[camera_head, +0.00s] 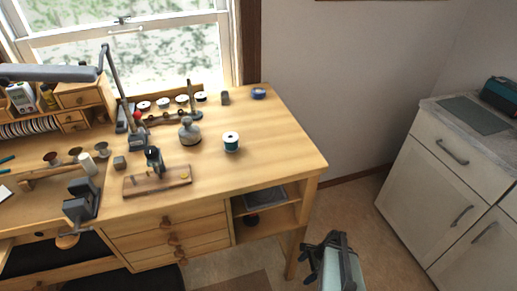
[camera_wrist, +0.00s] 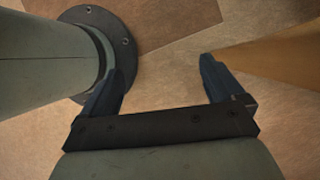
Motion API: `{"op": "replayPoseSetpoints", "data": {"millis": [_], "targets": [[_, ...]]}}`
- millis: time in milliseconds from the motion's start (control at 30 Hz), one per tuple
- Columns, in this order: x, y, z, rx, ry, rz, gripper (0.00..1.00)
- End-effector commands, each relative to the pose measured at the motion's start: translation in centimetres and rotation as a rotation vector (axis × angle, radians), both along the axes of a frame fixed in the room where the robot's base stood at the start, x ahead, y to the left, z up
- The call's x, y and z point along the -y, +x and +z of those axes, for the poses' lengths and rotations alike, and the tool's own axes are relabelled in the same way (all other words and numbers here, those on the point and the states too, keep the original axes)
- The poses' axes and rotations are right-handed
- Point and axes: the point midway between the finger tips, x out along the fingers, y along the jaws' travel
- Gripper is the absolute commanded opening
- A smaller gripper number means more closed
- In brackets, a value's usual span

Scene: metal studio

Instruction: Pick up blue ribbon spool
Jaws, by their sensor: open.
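A small blue roll (camera_head: 258,93) lies flat near the back right corner of the wooden workbench (camera_head: 270,150). A spool with a white top and teal-blue side (camera_head: 231,141) stands upright nearer the middle of the bench's right part. I cannot tell for certain which of the two is the ribbon spool. My gripper (camera_wrist: 163,72) is open and empty in the wrist view, with bare floor between its fingers. In the head view my arm shows at the bottom, in front of the bench's right end and apart from both spools. Neither spool is in the wrist view.
A grey stone-like weight (camera_head: 189,131), a small tool on a wooden board (camera_head: 157,181) and a rack of small spools (camera_head: 163,103) stand left of the spools. A white cabinet (camera_head: 445,170) stands at right. A wooden piece (camera_wrist: 275,60) is beside my gripper.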

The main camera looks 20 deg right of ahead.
Motion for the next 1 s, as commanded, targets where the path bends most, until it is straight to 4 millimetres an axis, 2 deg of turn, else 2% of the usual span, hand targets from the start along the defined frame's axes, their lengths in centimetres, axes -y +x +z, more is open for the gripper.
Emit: {"op": "replayPoseSetpoints", "data": {"millis": [33, 267, 300, 400, 567, 767, 1000], "targets": [[1.6, 0.4, 0.2, 0.001, 0.004, -0.079, 0.95], [7.5, 2.1, 1.3, -0.009, 0.033, -0.376, 0.95], [8.8, 2.6, 1.6, -0.012, 0.039, -0.424, 0.95], [11.7, 4.2, 2.3, -0.019, 0.058, -0.509, 0.95], [15.2, 7.3, 3.6, -0.036, 0.079, -0.564, 0.95], [19.6, 13.0, 6.2, -0.067, 0.096, -0.568, 0.95], [23.9, 21.7, 11.4, -0.12, 0.1, -0.521, 0.95]]}}
